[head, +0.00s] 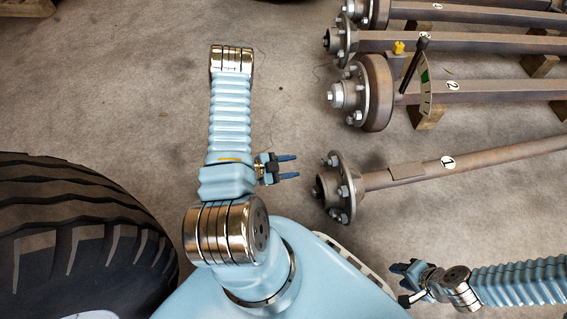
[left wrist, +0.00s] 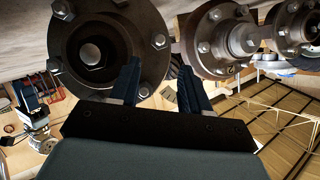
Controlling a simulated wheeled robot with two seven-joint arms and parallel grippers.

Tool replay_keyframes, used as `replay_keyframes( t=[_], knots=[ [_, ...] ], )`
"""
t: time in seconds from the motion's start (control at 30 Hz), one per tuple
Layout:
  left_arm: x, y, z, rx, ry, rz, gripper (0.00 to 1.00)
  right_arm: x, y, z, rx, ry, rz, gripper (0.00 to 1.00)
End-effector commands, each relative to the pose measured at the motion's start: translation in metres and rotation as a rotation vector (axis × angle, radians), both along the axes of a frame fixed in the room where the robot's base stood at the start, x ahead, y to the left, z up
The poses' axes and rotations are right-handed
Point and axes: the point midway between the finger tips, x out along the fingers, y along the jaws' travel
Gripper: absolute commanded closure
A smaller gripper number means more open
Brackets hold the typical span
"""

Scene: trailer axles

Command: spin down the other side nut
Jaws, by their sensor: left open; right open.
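The nearest axle, marked 1 (head: 500,153), ends in a rusty hub flange (head: 343,187) with several studs and nuts around its rim. In the left wrist view the flange (left wrist: 125,30) fills the upper left, with a dark round centre opening and a hex shape (left wrist: 92,54) inside it. My left gripper (head: 297,166) is open and empty, its fingers pointing at the flange with a gap in the head view. In the left wrist view the fingertips (left wrist: 158,66) overlap the flange's lower right edge. My right gripper (head: 404,283) is open at the lower right, apart from the axle.
More axles lie behind, including axle 2 (head: 480,89) with a drum hub (head: 376,92). A dark-handled lever (head: 415,65) and a yellow piece (head: 398,47) are near them. Wooden blocks (head: 428,117) support axles. A large tyre (head: 80,225) stands at left. The floor between is clear.

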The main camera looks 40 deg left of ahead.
Motion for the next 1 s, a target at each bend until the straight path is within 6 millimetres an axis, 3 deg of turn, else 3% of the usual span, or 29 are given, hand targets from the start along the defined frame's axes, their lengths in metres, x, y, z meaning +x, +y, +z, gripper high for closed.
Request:
replay_keyframes(
  t=[0.3, 0.5, 0.97, 1.0],
  knots=[
    [0.058, -0.032, -0.027, 0.001, -0.003, -0.004, 0.53, 0.001, 0.0, -0.013, 0.0, -0.002, -0.002, 0.57],
    [0.084, -0.045, -0.037, 0.001, -0.002, -0.001, 0.53, 0.001, 0.0, -0.017, -0.001, -0.004, -0.003, 0.57],
    [0.095, -0.05, -0.041, 0.001, 0.001, 0.0, 0.53, 0.001, 0.0, -0.018, -0.001, -0.004, -0.003, 0.57],
    [0.095, -0.05, -0.041, 0.001, 0.0, 0.001, 0.59, 0.001, 0.0, -0.018, -0.001, -0.004, -0.003, 0.57]
  ],
)
